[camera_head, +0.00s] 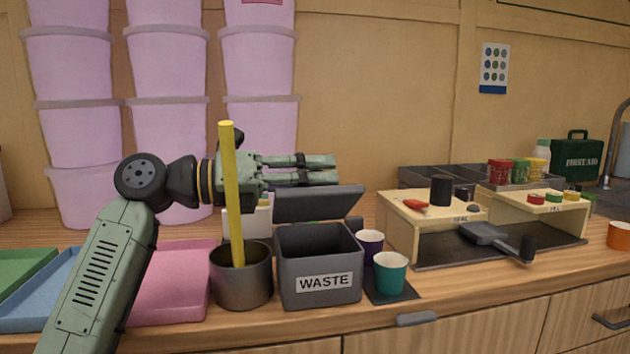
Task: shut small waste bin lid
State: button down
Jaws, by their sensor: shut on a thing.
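The small waste bin (319,262) is a dark grey box with a WASTE label on its front. It stands near the counter's front edge. Its lid (318,203) is open, tilted up at the back of the bin. My gripper (335,169) reaches in from the left, just above the lid's upper edge in the picture, its fingers pointing right. The two fingers are a little apart, one above the other. I cannot make out what is between them, or whether the lower finger touches the lid.
A grey pot (241,276) with a tall yellow stick (231,190) stands left of the bin, in front of my gripper. A purple cup (370,245) and a teal cup (390,272) stand close on the right. Stacked pink tubs (168,125) fill the back left.

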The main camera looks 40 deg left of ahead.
jog(key=shift+d, duration=0.1)
dwell(0.4)
jog(key=c, duration=1.4)
grip_release()
jog(key=shift+o, duration=0.2)
jog(key=shift+s, duration=0.1)
jog(key=v, duration=1.2)
